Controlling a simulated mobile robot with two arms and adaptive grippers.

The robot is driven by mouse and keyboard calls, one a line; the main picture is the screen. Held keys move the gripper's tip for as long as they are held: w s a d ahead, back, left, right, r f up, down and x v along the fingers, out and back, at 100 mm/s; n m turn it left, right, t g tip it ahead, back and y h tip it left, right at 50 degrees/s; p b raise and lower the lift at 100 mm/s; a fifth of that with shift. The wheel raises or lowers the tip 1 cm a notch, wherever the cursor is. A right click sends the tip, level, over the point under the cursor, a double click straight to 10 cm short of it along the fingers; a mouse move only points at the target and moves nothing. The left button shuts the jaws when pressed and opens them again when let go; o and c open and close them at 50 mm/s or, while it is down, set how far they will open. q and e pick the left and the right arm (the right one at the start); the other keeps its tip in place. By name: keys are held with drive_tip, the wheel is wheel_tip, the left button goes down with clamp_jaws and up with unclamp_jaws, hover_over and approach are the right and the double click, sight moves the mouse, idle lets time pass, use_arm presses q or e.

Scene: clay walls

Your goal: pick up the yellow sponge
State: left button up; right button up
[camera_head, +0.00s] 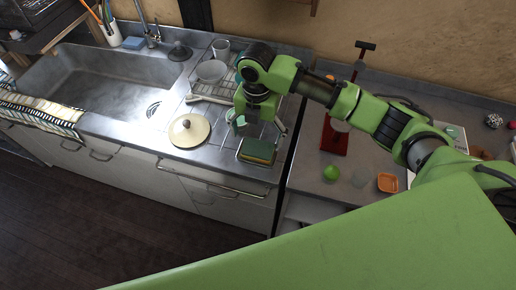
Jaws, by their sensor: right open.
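The sponge (257,150) lies on the steel counter near its front right edge. A green layer faces up and a thin yellow band shows along its side. My right gripper (260,125) hangs from the arm that comes in from the right. It is open and empty, above and just behind the sponge, apart from it as far as I can tell. My left gripper is not in view.
A cream pot lid (189,130) lies left of the sponge. A white bowl (212,71) and a drying rack stand behind. The sink (95,85) is further left. Across a gap, the right counter holds a red stand (334,139), a green fruit (331,172) and an orange dish (387,182).

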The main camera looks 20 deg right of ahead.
sight(258, 148)
drive_tip(key=shift+f, duration=0.75)
wheel_tip(258, 148, down, 4)
drive_tip(key=shift+w+d+f+p, duration=0.1)
drive_tip(key=shift+w+d+p, duration=0.05)
drive_tip(key=shift+p, duration=0.75)
drive_tip(key=shift+f, duration=0.55)
drive_tip(key=c, duration=0.8)
